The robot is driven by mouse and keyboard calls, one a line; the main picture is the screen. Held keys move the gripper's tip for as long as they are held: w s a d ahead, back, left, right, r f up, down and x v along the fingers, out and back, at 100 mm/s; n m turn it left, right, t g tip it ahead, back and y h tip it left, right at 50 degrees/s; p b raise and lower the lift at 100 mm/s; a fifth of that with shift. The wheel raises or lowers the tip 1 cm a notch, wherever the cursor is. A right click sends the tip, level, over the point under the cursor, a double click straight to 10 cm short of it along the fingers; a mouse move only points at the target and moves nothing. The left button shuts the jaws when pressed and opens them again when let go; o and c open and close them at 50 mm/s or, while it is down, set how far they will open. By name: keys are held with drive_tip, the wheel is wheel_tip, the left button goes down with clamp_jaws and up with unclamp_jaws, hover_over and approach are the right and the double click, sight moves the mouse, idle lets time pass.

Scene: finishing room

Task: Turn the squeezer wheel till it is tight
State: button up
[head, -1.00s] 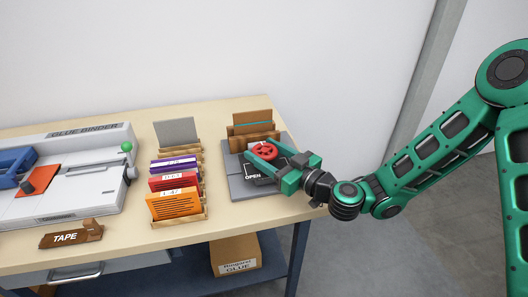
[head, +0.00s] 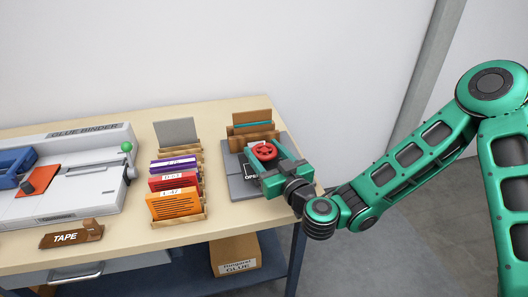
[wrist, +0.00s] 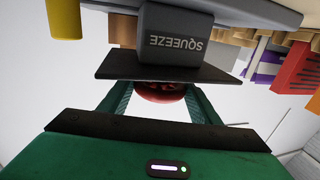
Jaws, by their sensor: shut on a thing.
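The red squeezer wheel (head: 264,151) sits on top of the squeezer at the right end of the bench. My gripper (head: 268,158) is around the wheel, with a green finger on either side of it, shut on it. In the wrist view, the red wheel (wrist: 161,92) shows between the two green fingers (wrist: 158,100), partly hidden by a dark plate. A dark grey block marked SQUEEZE (wrist: 176,40) shows upside down above it. The squeezer's grey base (head: 238,182) lies on the bench. The OPEN label on it is partly covered by my gripper.
A wooden rack with orange (head: 176,206), red and purple cards stands left of the squeezer. A wooden holder (head: 252,120) is behind it. The glue binder (head: 70,180) and a TAPE block (head: 72,234) are farther left. The bench's right edge is close to my gripper.

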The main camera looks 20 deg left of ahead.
drive_tip(key=shift+m+t+h, duration=1.8)
drive_tip(key=shift+m+h, duration=0.3)
drive_tip(key=shift+h, duration=0.7)
drive_tip(key=o, duration=1)
drive_tip(key=shift+o, duration=0.2)
